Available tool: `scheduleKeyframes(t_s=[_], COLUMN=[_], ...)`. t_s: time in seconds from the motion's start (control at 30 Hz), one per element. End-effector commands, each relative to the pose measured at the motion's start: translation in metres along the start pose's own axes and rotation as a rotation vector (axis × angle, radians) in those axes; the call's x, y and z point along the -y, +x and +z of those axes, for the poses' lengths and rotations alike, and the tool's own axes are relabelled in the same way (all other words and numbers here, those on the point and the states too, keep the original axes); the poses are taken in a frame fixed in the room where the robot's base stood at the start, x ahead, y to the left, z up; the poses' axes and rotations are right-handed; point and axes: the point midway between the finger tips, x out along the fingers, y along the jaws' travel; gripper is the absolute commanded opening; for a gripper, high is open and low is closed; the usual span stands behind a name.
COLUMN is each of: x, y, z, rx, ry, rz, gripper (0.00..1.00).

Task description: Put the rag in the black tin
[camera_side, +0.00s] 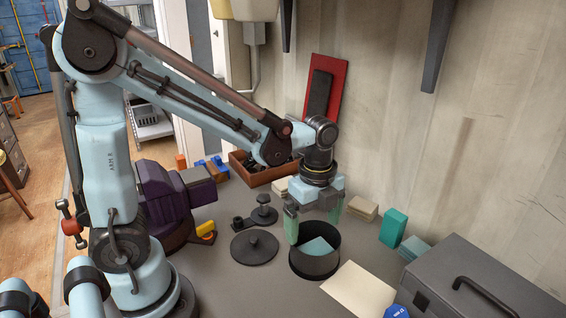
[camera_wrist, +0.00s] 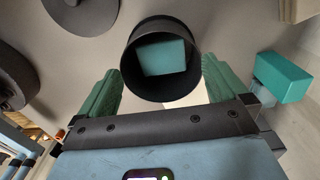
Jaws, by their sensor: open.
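The black tin (camera_side: 315,268) is an open round can standing upright on the grey bench in the side view. It also shows in the wrist view (camera_wrist: 131,76), where I look down into it. The rag (camera_side: 317,246), a flat teal square, lies inside the tin, and it fills the middle of the opening in the wrist view (camera_wrist: 163,58). My gripper (camera_side: 314,225) is right above the tin with its green fingers open and apart, one towards each side of the rim. In the wrist view my gripper (camera_wrist: 160,75) holds nothing between its fingers.
A teal block (camera_side: 393,228) and a grey toolbox (camera_side: 480,285) stand to the right. A purple vise (camera_side: 172,200) is at the left.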

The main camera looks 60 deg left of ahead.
Motion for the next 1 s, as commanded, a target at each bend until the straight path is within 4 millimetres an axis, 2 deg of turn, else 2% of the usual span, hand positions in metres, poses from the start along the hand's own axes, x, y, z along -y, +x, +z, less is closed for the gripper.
scheduleKeyframes(t_s=[0.17,0.63,1.0], x=[0.0,0.0,-0.001], y=[-0.006,-0.065,-0.07], z=[0.0,0.0,0.0], rx=[0.0,0.0,0.0], ry=[0.0,0.0,-0.01], rz=[0.0,0.0,-0.004], gripper=[1.0,1.0,1.0])
